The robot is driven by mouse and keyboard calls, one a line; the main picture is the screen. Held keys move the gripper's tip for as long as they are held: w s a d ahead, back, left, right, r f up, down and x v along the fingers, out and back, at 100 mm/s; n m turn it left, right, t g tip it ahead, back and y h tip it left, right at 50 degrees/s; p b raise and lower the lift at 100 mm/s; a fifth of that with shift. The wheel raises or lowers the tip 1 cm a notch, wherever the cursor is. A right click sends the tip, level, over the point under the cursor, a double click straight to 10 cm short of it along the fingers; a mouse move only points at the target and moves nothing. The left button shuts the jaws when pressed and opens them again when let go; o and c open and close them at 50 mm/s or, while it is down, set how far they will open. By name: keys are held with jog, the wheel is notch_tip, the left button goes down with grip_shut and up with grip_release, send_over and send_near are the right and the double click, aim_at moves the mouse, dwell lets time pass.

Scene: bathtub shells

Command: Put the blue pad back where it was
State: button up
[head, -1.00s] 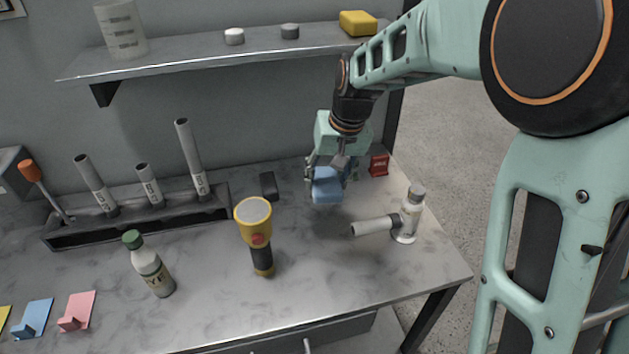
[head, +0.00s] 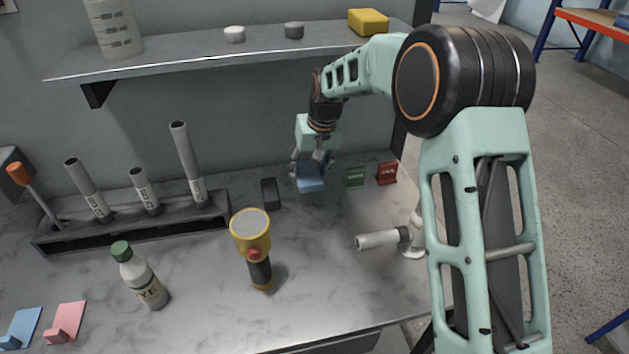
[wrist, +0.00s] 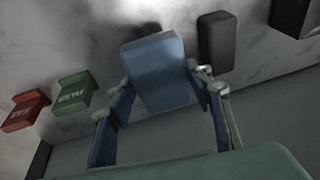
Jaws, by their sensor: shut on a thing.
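The blue pad (head: 310,178) is a small pale-blue block held above the back of the grey marbled table. My gripper (head: 312,168) is shut on it. In the wrist view the blue pad (wrist: 158,72) sits between the two fingers (wrist: 162,98). A dark grey block (head: 270,193) lies just left of the pad, also seen as a dark block in the wrist view (wrist: 217,41). The exact gap between pad and tabletop is hard to tell.
A green sign (head: 355,178) and a red sign (head: 387,173) stand right of the gripper. A yellow flashlight (head: 252,245), a bottle (head: 142,277), a white pipe fitting (head: 378,240) and a black tube rack (head: 140,228) stand around. A shelf (head: 190,62) hangs above.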

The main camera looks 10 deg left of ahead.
aim_at(315, 170)
jog(key=shift+w+d+f, duration=0.25)
jog(key=shift+w+f, duration=0.25)
jog(key=shift+f, duration=0.1)
jog(key=shift+w+d+f, duration=0.2)
jog(key=shift+w+f, duration=0.25)
jog(key=shift+f, duration=0.15)
jog(key=shift+d+x, duration=0.15)
jog(key=shift+x, duration=0.65)
jog(key=shift+d+x, duration=0.2)
jog(key=shift+x, duration=0.6)
jog(key=shift+s+f, duration=0.1)
jog(key=shift+f, duration=0.05)
jog(key=shift+f, duration=0.15)
jog(key=o, duration=1.1)
jog(key=shift+o, duration=0.2)
jog(key=v, duration=1.2)
